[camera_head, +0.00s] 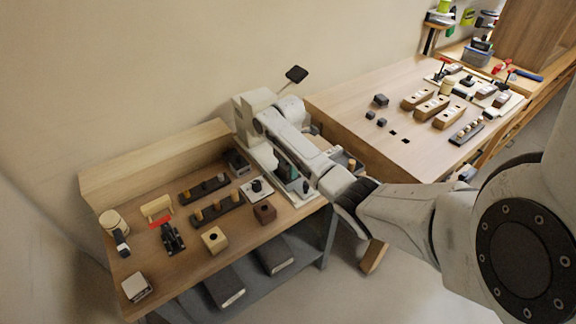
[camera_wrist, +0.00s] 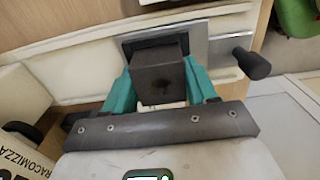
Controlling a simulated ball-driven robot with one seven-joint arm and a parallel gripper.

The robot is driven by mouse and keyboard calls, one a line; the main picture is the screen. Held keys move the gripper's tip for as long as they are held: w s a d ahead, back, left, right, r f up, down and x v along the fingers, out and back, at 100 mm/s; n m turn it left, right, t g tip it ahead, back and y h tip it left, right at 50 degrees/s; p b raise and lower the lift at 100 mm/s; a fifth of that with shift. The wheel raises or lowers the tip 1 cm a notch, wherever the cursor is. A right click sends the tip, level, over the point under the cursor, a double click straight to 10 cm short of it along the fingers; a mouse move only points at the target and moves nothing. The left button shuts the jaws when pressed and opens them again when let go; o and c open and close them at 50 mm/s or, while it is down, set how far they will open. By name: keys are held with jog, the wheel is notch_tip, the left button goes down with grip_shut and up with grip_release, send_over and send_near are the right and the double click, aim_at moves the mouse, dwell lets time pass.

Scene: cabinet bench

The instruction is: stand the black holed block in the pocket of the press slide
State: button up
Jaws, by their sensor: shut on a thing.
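In the wrist view my gripper (camera_wrist: 160,85) has its teal fingers on either side of the black block (camera_wrist: 160,76) and is shut on it. A darker spot shows on the block's near face; whether it is the hole is unclear. Just beyond the block is a dark square frame, which looks like the pocket (camera_wrist: 128,46) of the press slide, set on a grey metal plate (camera_wrist: 220,52). The block overlaps this frame in the picture; I cannot tell whether it is in it or above it. In the head view my arm hides most of this spot.
A black knob (camera_wrist: 252,63) sticks out right of the plate. On the bench (camera_head: 185,275) stand a brown holed block (camera_head: 265,212), a tan holed block (camera_head: 215,240), peg racks (camera_head: 217,208) and a black clamp-like tool (camera_head: 172,238). A second table (camera_head: 350,95) stands at right.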

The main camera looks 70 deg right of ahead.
jog(key=shift+f, duration=0.25)
jog(key=o, duration=1.1)
jog(key=shift+s+a+f, duration=0.1)
jog(key=shift+f, duration=0.05)
jog(key=shift+c, duration=0.5)
jog(key=shift+o, duration=0.8)
jog(key=shift+f, duration=0.1)
jog(key=shift+s, duration=0.1)
jog(key=shift+w+r+p, duration=0.2)
jog(key=shift+r+p, duration=3.25)
jog(key=shift+r, duration=0.4)
